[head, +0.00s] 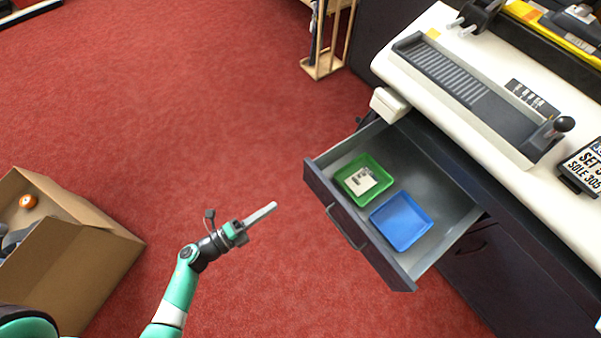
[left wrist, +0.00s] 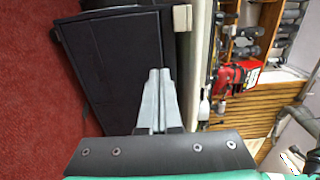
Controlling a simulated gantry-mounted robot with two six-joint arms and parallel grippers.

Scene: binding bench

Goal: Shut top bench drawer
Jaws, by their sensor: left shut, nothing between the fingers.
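The top bench drawer (head: 322,197) stands pulled well out from the bench in the head view. Its dark front with a bar handle (head: 347,228) faces lower left. A green tray (head: 381,181) and a blue tray (head: 402,221) lie inside it. My left gripper (head: 273,206) is shut and empty, out over the red floor to the left of the drawer front and apart from it. In the left wrist view the shut fingers (left wrist: 158,85) appear in front of dark panelling, which I cannot clearly identify. My right gripper is in neither view.
An open cardboard box (head: 84,262) stands at lower left. A wooden rack (head: 324,66) stands at the top. The red floor between is clear.

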